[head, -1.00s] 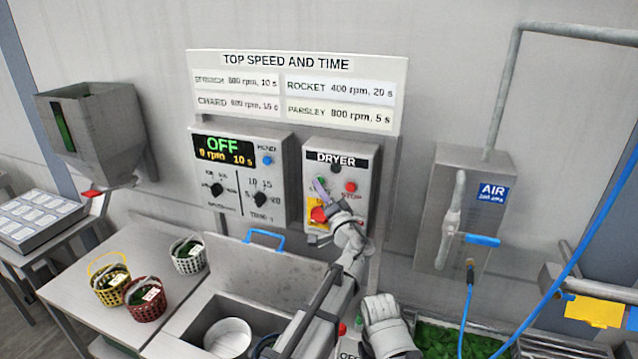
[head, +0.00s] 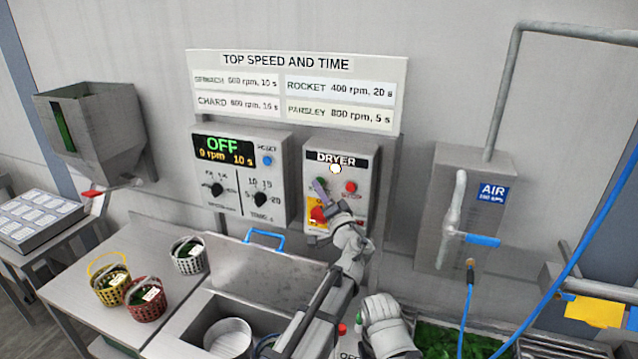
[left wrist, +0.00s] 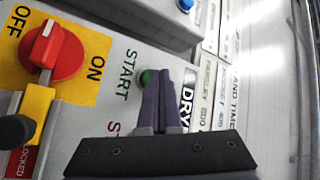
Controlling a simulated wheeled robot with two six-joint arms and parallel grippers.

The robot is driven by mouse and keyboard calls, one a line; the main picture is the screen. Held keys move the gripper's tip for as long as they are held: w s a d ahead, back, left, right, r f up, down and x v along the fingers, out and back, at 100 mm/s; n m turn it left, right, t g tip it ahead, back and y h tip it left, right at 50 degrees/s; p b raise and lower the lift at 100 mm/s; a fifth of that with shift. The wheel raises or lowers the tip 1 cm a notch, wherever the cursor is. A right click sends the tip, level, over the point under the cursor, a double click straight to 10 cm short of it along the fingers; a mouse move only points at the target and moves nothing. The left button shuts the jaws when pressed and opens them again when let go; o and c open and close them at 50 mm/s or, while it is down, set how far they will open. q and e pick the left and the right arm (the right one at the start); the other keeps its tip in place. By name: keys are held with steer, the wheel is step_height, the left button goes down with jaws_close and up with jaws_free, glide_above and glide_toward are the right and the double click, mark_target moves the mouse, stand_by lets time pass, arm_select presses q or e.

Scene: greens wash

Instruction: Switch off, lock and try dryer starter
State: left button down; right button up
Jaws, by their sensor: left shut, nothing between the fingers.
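The dryer starter box (head: 372,165) hangs on the back panel. Its lamp (head: 335,168) glows white. My left gripper (head: 319,185) is shut and empty, its purple fingertips at the green START button (left wrist: 145,78). The fingers partly cover the button; whether they press it I cannot tell. The red STOP button (head: 351,187) is right of START. Below sits the red rotary switch (left wrist: 52,52) on a yellow plate marked OFF and ON; its exact setting is unclear. A yellow slide (left wrist: 36,103) and dark knob (left wrist: 15,130) lie beside the switch, near a red LOCKED label (left wrist: 22,160).
The speed controller (head: 283,180) left of the starter reads OFF, 0 rpm, 10 s. An air box (head: 480,165) with a blue-handled valve stands right. A sink (head: 190,318) and several baskets (head: 148,300) are below left. A blue hose (head: 600,215) crosses the right side.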

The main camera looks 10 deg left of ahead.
arm_select(q)
steer(key=shift+s+a, duration=0.1)
steer(key=shift+s, duration=0.35)
steer(key=s, duration=0.2)
steer(key=s+a, duration=0.1)
steer(key=s, duration=0.2)
stand_by(0.3)
stand_by(0.4)
